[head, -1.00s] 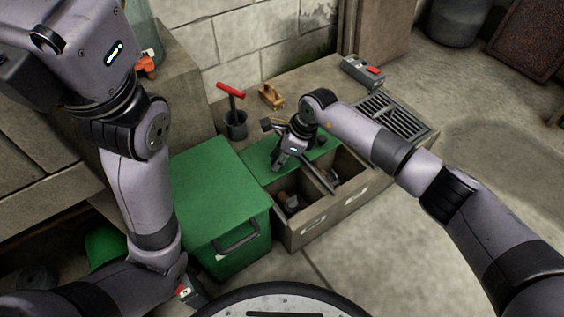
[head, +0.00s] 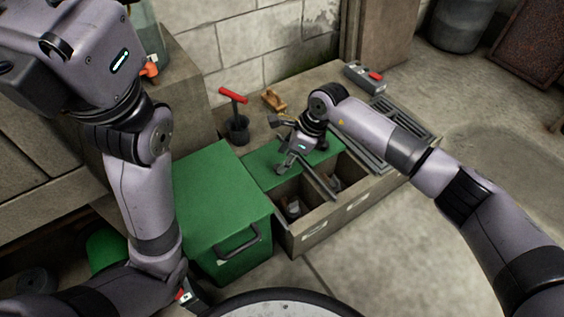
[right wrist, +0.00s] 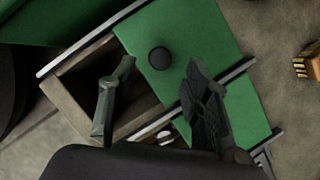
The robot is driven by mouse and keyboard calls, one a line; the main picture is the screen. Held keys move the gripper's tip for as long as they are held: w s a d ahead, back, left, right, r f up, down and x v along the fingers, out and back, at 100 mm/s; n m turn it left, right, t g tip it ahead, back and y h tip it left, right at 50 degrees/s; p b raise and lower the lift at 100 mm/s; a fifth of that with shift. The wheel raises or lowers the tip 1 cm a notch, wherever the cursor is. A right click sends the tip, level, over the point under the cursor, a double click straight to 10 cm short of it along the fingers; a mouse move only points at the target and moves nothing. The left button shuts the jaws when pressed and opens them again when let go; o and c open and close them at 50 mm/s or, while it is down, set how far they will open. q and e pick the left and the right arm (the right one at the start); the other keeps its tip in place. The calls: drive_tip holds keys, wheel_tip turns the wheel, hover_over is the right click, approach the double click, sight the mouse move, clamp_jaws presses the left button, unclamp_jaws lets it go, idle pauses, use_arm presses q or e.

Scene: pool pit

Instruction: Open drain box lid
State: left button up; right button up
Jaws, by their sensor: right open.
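The drain box (head: 318,235) is a low grey box with open compartments along its front. Its flat green lid (head: 262,172) lies over the back part and also shows in the right wrist view (right wrist: 205,40). A round black knob (right wrist: 159,58) stands on the lid, between and beyond the fingertips in that view. My right gripper (head: 285,168) is over the lid with its fingers apart and nothing between them; its spread fingers also fill the right wrist view (right wrist: 160,72). My left gripper (head: 187,294) is low at the left, partly hidden, with its fingers unclear.
A green bin (head: 215,185) with a dark handle stands left of the drain box. Behind are a dark cup with a red-handled tool (head: 237,125), a wooden brush (head: 273,100) and a grey device (head: 364,77). A grating (head: 405,118) is at right. Floor is clear in front.

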drive_tip(key=v, duration=0.8)
drive_tip(key=shift+r, duration=0.25)
drive_tip(key=shift+s+d, duration=0.1)
